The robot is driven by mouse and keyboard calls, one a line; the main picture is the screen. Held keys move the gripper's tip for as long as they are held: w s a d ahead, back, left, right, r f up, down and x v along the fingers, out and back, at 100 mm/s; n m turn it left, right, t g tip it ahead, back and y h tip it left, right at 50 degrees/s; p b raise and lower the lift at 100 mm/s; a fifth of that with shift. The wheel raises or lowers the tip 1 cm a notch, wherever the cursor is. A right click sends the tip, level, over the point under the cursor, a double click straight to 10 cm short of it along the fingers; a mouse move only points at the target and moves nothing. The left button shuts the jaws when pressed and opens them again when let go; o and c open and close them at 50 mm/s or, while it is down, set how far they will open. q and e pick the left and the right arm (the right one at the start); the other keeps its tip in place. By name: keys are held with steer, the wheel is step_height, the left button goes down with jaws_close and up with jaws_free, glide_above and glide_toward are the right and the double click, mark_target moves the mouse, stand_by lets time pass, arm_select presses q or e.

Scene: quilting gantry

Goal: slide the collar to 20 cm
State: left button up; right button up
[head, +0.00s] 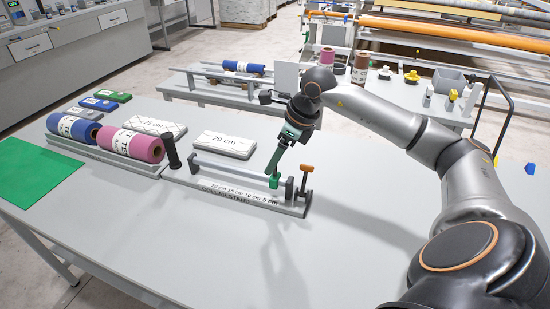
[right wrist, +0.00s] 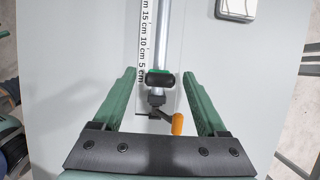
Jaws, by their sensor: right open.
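The collar (head: 275,182), a small green and black block, sits on the silver rail (head: 225,167) of the collar stand (head: 207,190), near the right end. In the right wrist view, the collar (right wrist: 160,80) is beside the 5 cm mark of the printed scale (right wrist: 145,40). The scale reads 20 cm at its left end in the head view. My right gripper (head: 272,172) is down at the collar. In the right wrist view its open fingers (right wrist: 157,76) stand one on each side of the collar, with gaps showing. My left gripper is not in view.
An orange-handled lever (head: 306,168) stands at the rail's right end and a black post (head: 171,152) at its left. Behind lies a plate marked 20 cm (head: 224,143). Fabric rolls (head: 130,144) lie at the left. The table front (head: 200,255) is clear.

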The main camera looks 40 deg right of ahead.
steer(key=shift+w+a+f, duration=0.1)
steer(key=shift+w+f, duration=0.1)
steer(key=shift+f, duration=0.4)
jaws_close()
steer(key=shift+r, duration=0.1)
stand_by(1.0)
